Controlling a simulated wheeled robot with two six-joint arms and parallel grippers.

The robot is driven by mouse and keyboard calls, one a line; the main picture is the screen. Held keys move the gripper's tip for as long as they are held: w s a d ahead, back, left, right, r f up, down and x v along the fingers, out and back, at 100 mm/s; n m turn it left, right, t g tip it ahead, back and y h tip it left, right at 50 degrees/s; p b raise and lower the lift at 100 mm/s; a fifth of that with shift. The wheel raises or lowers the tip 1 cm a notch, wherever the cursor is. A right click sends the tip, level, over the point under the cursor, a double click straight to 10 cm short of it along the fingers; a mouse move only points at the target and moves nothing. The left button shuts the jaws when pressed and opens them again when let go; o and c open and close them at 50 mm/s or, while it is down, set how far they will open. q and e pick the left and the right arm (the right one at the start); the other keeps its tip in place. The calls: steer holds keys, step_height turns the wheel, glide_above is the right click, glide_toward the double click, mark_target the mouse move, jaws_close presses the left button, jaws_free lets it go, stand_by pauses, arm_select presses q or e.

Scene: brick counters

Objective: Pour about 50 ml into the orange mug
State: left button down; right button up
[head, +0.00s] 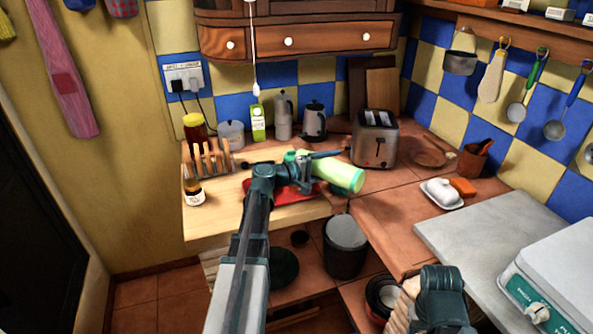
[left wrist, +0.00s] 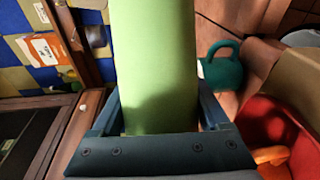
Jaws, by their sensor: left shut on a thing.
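My left gripper (head: 310,170) is shut on a light green cylindrical container (head: 338,174). The container is tipped far over, close to lying flat, above the counter; I cannot tell whether anything flows from it. The left wrist view shows its green side (left wrist: 155,65) between the fingers. No whole orange mug shows. An orange curved piece (left wrist: 271,155), like a handle, shows at the lower right of the wrist view by a red surface; I cannot tell whether it is the mug's.
A red tray (head: 284,194) lies on the wooden board (head: 215,222) under my left arm. A toaster (head: 375,140) stands right of the container. A toast rack (head: 212,158) and jars stand left. A grey slab (head: 480,235) lies at right.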

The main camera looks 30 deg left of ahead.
stand_by(0.4)
arm_select(q)
steer(key=f+m, duration=0.1)
steer(key=f+m+y, duration=0.2)
steer(key=m, duration=0.1)
steer(key=shift+d+f+g, duration=0.15)
steer(key=shift+d+g, duration=0.2)
steer(key=shift+g, duration=0.05)
stand_by(1.6)
